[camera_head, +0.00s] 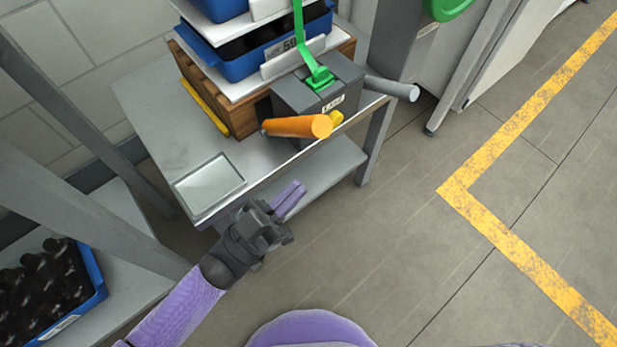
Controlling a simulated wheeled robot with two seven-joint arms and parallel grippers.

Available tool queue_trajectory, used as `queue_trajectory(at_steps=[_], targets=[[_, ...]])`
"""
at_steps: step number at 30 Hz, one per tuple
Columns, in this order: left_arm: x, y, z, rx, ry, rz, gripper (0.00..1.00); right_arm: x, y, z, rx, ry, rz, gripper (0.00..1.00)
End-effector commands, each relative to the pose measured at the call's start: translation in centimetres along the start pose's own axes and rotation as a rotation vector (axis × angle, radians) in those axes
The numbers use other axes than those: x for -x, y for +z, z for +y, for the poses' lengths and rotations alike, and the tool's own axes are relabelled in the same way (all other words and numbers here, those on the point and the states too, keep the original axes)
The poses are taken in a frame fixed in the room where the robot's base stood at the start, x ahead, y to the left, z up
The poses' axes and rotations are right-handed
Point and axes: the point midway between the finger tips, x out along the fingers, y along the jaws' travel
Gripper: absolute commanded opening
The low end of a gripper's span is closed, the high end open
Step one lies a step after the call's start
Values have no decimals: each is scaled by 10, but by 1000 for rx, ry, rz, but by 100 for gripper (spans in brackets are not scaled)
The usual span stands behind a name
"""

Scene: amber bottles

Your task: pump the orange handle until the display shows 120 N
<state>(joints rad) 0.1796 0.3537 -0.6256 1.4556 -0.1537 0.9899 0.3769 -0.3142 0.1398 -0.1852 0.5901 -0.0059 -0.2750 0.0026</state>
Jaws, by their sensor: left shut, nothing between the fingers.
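The orange handle (297,126) sticks out from the front of a dark grey box (343,82) on a grey metal table (152,113). The handle lies roughly level, pointing left. A green strap (301,38) runs up from a green fitting on top of the box. My left gripper (291,200) is shut and empty, in front of the table's edge, below the handle and apart from it. A flat pale panel (208,185) lies on the table's front left corner; no reading can be made out on it. My right gripper is out of view.
Blue bins (262,62) are stacked on a wooden crate (220,106) behind the box. A grey cylinder (392,88) juts out on the right. A blue bin of dark bottles (45,285) sits on a shelf at lower left. Floor to the right is clear, with a yellow line (527,271).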

Motion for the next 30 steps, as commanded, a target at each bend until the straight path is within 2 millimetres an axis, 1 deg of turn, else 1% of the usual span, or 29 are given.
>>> queue_trajectory(at_steps=[1, 3, 6, 10, 14, 23, 30], targets=[[12, 1, 0, 1, -1, -4, 0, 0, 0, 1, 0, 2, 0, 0], [28, 2, 1, 2, -2, -4, 0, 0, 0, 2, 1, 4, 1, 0], [46, 2, 1, 2, -2, -1, 0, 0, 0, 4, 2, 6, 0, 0], [60, 2, 2, 1, -1, 0, 0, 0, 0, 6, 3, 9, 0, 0], [64, 1, 2, 1, -1, 2, 0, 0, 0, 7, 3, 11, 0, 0], [64, 1, 2, 1, -1, 3, 0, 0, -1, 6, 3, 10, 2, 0], [64, 1, 2, 1, -1, 3, 0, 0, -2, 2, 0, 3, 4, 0]])
